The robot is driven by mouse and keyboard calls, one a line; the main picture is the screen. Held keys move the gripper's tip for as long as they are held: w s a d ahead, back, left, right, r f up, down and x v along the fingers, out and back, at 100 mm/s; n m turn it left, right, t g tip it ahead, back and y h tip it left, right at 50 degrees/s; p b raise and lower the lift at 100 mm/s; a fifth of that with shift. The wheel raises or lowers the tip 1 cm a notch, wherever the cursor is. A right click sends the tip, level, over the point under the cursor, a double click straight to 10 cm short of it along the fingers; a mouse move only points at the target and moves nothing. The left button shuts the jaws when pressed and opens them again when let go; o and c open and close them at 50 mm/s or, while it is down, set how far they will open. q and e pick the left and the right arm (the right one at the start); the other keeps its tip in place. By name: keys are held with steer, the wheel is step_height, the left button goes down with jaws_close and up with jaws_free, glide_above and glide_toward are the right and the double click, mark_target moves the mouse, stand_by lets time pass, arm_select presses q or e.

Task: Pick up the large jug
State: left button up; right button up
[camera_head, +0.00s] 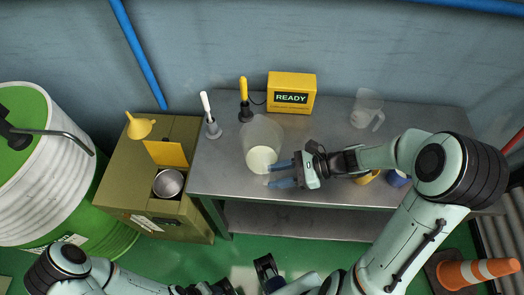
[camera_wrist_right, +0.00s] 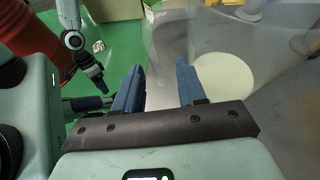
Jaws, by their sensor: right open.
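The large jug (camera_head: 262,135) is a clear, wide vessel with a pale round base, standing on the grey workbench near its front left. In the right wrist view the jug (camera_wrist_right: 225,75) fills the right side. My right gripper (camera_head: 270,175) is open, at the jug's lower right in the head view, its fingers pointing left. In the right wrist view one blue finger of this gripper (camera_wrist_right: 158,85) overlaps the jug's clear wall; I cannot tell whether they touch. No handle shows clearly. My left gripper (camera_head: 270,276) is partly visible at the bottom edge, its jaws unclear.
A smaller clear jug with a handle (camera_head: 367,108) stands back right on the workbench (camera_head: 330,130). A yellow READY box (camera_head: 291,92) and two upright handled tools (camera_head: 210,118) are behind. An olive cabinet (camera_head: 120,190) with a metal bowl (camera_head: 168,183) adjoins at left.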

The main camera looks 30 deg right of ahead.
steer(key=x, duration=0.5)
steer(key=shift+s+a+r+b, duration=0.15)
steer(key=shift+a+r+b, duration=0.1)
steer(key=shift+b, duration=0.1)
jaws_close()
steer(key=shift+r, duration=0.15)
